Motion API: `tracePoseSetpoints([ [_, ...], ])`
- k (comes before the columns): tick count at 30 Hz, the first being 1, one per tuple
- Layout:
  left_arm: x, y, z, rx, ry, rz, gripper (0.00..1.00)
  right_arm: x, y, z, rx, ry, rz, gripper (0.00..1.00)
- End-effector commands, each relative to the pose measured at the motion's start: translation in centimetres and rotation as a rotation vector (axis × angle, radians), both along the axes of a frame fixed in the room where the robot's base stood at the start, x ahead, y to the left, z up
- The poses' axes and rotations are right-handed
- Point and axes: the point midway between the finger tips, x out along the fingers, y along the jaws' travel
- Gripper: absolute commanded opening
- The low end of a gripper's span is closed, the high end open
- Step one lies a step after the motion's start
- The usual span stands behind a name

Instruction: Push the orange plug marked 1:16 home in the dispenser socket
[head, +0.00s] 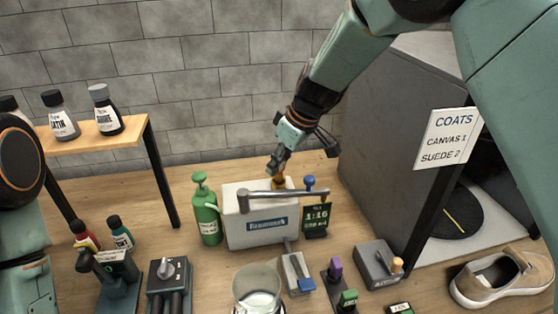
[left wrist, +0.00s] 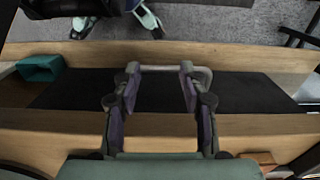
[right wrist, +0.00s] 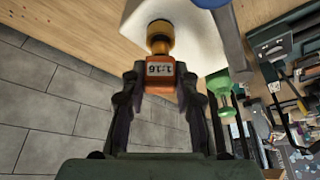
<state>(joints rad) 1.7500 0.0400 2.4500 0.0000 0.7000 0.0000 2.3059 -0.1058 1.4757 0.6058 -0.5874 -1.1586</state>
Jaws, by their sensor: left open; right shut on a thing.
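The white dispenser (head: 240,232) stands on the bench with a grey lever bar (head: 285,195) across its front. My right gripper (right wrist: 160,85) is shut on the orange plug (right wrist: 160,73), whose marking 1:16 shows in the right wrist view. The plug's amber end (right wrist: 160,38) is at the dispenser's pale surface (right wrist: 190,30); how deep it sits is hidden. In the head view the right gripper (head: 277,166) is above the back of the dispenser, with little of the plug showing. My left gripper (left wrist: 160,90) is open, near a grey bar handle (left wrist: 175,69).
A dark display (head: 316,220) reads 1:16 beside the dispenser. A green pump bottle (head: 207,215) stands at its left. A glass beaker (head: 258,290) and several small devices crowd the front. A grey cabinet (head: 385,140) and a tan sneaker (head: 500,280) are at right.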

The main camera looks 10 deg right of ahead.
Motion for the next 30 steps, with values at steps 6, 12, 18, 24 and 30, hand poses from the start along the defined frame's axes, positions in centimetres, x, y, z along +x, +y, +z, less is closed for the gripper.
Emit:
tracePoseSetpoints([
  [6,0.0,0.0,-0.5,0.000,0.000,0.000,0.43,0.0,0.0,-0.6,0.000,0.000,0.000,0.01],
  [12,0.0,0.0,-0.8,0.000,0.000,0.000,0.43,0.0,0.0,-1.0,0.000,0.000,0.000,0.01],
  [18,0.0,0.0,-1.2,0.000,0.000,0.000,0.43,0.0,0.0,-1.4,0.000,0.000,0.000,0.01],
  [24,0.0,0.0,-1.5,0.000,0.000,0.000,0.43,0.0,0.0,-1.8,0.000,0.000,0.000,0.01],
  [30,0.0,0.0,-1.7,0.000,0.000,0.000,0.43,0.0,0.0,-2.1,0.000,0.000,0.000,0.33],
])
